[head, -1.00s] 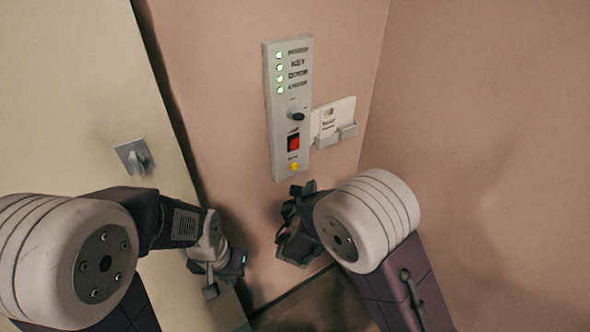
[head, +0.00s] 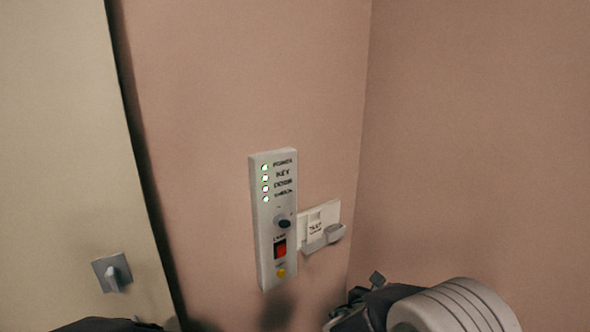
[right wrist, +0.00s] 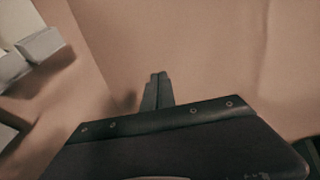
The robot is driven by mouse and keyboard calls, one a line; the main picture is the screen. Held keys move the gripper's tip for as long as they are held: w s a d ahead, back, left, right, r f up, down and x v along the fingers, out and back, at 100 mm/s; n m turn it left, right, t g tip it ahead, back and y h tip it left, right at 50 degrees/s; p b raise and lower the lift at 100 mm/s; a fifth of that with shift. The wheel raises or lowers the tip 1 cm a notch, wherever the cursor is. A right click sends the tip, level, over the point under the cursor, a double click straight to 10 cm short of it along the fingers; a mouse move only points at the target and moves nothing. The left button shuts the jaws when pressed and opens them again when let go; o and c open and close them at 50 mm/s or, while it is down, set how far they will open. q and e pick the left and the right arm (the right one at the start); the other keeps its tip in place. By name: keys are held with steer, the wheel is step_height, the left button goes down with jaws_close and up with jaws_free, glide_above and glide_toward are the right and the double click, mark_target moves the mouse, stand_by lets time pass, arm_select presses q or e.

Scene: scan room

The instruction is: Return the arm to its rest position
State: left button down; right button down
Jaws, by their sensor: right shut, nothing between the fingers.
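My right arm shows at the lower right of the head view, with its gripper (head: 352,312) partly cut off by the bottom edge, below and to the right of the wall panel. In the right wrist view the right gripper's fingers (right wrist: 157,92) are together with nothing between them, in front of bare wall. Of my left arm only a dark part shows at the bottom left edge of the head view. The left gripper is out of view.
A control panel (head: 262,228) with several lit green lights, a knob, a red switch and a yellow button is on the pink wall. A card holder (head: 326,238) is beside it. A latch (head: 112,272) is on the cream door at left. The right wall is bare.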

steer(key=s+d+f+m+g, duration=0.2)
steer(key=s+d+m+g, duration=0.25)
steer(key=s, duration=0.25)
steer(key=s+d+f+m+g, duration=0.3)
steer(key=s+d+m, duration=0.1)
steer(key=s+m, duration=0.2)
steer(key=s+a+f+m+g+y, duration=0.3)
steer(key=s+a+f+m+y, duration=0.2)
steer(key=s+m, duration=0.45)
steer(key=w+a+f+m+t+y, duration=0.1)
steer(key=a+m+y, duration=0.3)
steer(key=a+m, duration=0.5)
steer(key=shift+f+m, duration=0.4)
steer(key=shift+m, duration=0.6)
